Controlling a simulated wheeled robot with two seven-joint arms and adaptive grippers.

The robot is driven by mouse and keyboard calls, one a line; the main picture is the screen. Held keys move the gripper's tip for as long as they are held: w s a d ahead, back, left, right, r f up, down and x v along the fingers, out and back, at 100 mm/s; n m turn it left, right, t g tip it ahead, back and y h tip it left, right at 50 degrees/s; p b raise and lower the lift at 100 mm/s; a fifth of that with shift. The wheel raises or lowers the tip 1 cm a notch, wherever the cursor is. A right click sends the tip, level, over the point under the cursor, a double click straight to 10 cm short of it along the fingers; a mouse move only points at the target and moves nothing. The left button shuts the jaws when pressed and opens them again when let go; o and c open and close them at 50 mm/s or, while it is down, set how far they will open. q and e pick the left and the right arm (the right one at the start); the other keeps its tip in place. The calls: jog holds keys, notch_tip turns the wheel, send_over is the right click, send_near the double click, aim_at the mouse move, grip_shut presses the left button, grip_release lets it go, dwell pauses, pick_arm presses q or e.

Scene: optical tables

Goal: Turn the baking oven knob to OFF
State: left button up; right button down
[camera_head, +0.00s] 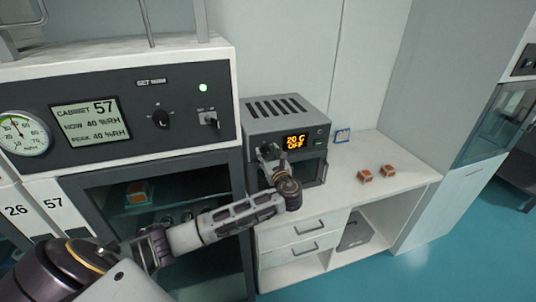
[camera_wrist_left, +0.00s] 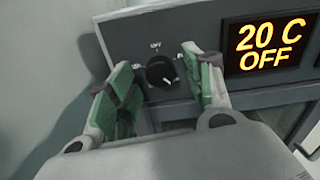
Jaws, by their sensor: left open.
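The baking oven (camera_head: 288,115) is a small grey box with top vents on the white counter. Its orange display (camera_head: 295,142) reads 20 C and OFF; the display also shows in the left wrist view (camera_wrist_left: 268,45). The round black knob (camera_wrist_left: 161,71) sits left of the display, below a small OFF label. A light mark shows on the knob's lower right. My left gripper (camera_head: 268,152) is at the oven's front and hides the knob in the head view. In the wrist view its green-padded fingers (camera_wrist_left: 158,68) are open on either side of the knob, not visibly gripping it.
A large cabinet (camera_head: 150,75) with its own knob, gauge and humidity display stands left of the oven. The counter's front right is mostly clear.

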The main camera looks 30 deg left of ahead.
pick_arm(q)
jog(key=shift+c, duration=0.2)
jog(key=c, duration=1)
jog(key=shift+n, duration=0.4)
